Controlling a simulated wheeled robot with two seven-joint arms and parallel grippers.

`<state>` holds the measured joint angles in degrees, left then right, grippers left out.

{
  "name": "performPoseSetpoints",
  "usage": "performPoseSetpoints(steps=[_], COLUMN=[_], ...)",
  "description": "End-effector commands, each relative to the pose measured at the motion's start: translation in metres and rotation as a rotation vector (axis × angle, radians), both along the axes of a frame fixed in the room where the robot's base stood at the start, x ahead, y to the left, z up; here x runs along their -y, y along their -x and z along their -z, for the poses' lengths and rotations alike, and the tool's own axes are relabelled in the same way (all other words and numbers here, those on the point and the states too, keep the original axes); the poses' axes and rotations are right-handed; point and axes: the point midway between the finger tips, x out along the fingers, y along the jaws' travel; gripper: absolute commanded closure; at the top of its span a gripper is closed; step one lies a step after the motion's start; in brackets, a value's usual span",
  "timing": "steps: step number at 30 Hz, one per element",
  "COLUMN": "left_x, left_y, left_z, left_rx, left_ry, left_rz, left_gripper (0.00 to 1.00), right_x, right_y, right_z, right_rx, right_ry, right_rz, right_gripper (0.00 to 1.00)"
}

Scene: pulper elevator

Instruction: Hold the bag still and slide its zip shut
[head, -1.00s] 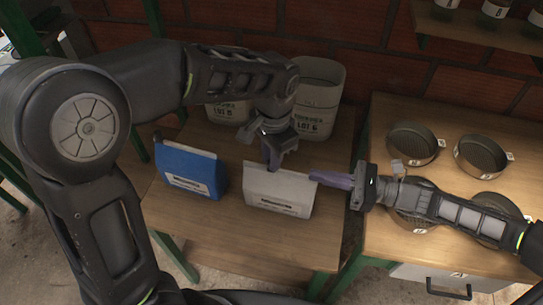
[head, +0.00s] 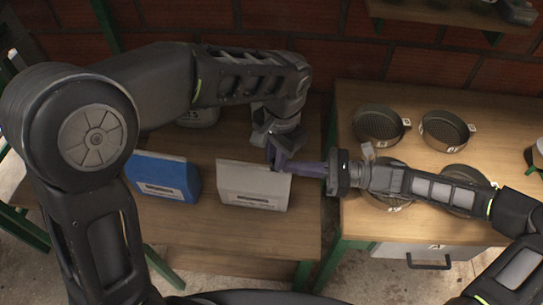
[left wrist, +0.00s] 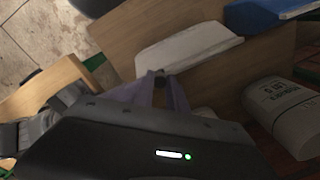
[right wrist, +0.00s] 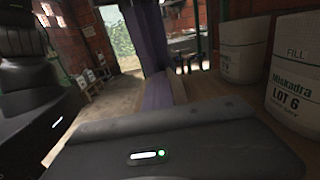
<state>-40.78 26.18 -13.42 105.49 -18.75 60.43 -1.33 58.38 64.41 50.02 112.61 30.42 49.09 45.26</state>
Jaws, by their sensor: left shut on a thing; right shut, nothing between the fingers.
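The white bag (head: 252,187) stands on the wooden table, with a dark label on its front. In the left wrist view the bag (left wrist: 190,48) lies just beyond the fingertips. My left gripper (head: 272,164) is at the bag's top edge, towards its right end. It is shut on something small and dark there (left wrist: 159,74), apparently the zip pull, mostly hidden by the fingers. My right gripper (head: 290,168) is shut and empty at the bag's top right corner, close beside the left fingertips. I cannot tell whether it touches the bag.
A blue bag (head: 163,178) stands left of the white one. White sacks (right wrist: 296,75) stand at the back, partly hidden by my left arm in the head view. Round sieves (head: 445,130) sit on the right bench. The table front is clear.

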Motion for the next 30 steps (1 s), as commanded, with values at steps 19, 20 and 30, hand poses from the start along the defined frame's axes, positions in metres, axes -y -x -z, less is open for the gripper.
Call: performPoseSetpoints(steps=[19, 20, 30], left_x=[0.0238, 0.0238, 0.0238], left_y=[0.0074, 0.0074, 0.0076], left_z=[0.0060, 0.0061, 0.0063], left_rx=[0.000, 0.000, -0.001], left_ry=[0.037, 0.037, 0.037], left_rz=[0.025, 0.025, 0.025], left_gripper=[1.00, 1.00, 0.80], right_x=[-0.0062, -0.0062, -0.0062], right_y=[0.0083, 0.0083, 0.0083], right_z=[0.0235, 0.0235, 0.0236], right_rx=[-0.011, -0.011, -0.011], right_ry=[0.038, 0.038, 0.038], right_rz=[-0.010, -0.010, -0.010], right_gripper=[1.00, 1.00, 1.00])
